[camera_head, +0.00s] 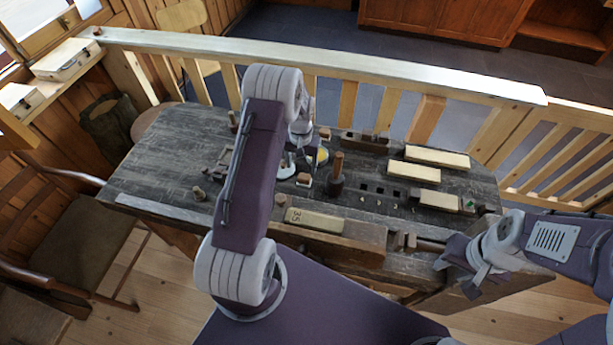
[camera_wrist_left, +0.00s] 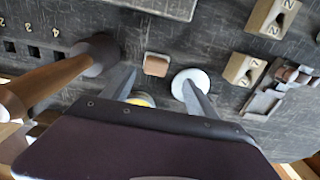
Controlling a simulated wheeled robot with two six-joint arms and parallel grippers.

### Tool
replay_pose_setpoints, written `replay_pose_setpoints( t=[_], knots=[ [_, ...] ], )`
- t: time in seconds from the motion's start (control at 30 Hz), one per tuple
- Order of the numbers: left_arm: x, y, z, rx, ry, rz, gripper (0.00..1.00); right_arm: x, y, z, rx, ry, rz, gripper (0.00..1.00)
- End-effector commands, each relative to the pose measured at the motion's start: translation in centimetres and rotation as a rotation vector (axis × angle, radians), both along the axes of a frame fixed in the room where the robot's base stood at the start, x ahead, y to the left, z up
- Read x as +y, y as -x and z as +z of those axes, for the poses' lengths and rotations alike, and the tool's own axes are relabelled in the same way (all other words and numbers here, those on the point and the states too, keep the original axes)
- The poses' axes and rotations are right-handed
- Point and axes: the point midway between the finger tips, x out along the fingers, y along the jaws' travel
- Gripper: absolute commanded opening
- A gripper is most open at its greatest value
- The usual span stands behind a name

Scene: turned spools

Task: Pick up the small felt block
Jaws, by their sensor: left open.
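The small felt block (camera_head: 304,179), brownish on top with a pale lower edge, sits on the dark workbench (camera_head: 160,160). In the left wrist view the block (camera_wrist_left: 156,65) lies beyond the fingertips, roughly midway across the gap between them, and is not held. My left gripper (camera_head: 303,158) is open over the bench, partly hidden by its own arm in the head view; its fingers also show in the left wrist view (camera_wrist_left: 157,80). My right gripper (camera_head: 456,277) is at the bench's front right, apart from the block, with its fingers seemingly spread.
A wooden-handled tool (camera_head: 336,172) stands close right of the block. A white disc (camera_wrist_left: 190,80) lies beside it, near one left finger. A numbered board with holes (camera_head: 385,193) and pale bars (camera_head: 413,171) lie right. A block marked 35 (camera_head: 314,219) lies in front.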

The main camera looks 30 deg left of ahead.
Motion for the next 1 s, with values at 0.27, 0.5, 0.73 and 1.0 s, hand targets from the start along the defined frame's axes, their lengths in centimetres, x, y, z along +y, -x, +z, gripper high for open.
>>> replay_pose_setpoints(
  t=[0.27, 0.5, 0.73, 1.0],
  knots=[
    [-0.1, 0.0, -2.1, -0.001, 0.000, -0.001, 0.67, 0.0, 0.0, 0.8, 0.000, 0.000, 0.000, 0.36],
    [-0.9, 0.1, -5.9, 0.001, 0.000, -0.002, 0.67, 0.0, 0.0, 2.5, 0.000, 0.000, 0.000, 0.36],
    [-0.9, 0.0, -7.1, -0.004, 0.000, -0.002, 0.67, 0.0, 0.0, 2.6, 0.000, 0.000, 0.000, 0.36],
    [-0.9, 0.0, -7.1, -0.003, 0.000, -0.001, 0.17, 0.0, 0.0, 2.5, 0.000, 0.000, 0.000, 0.36]
  ],
)
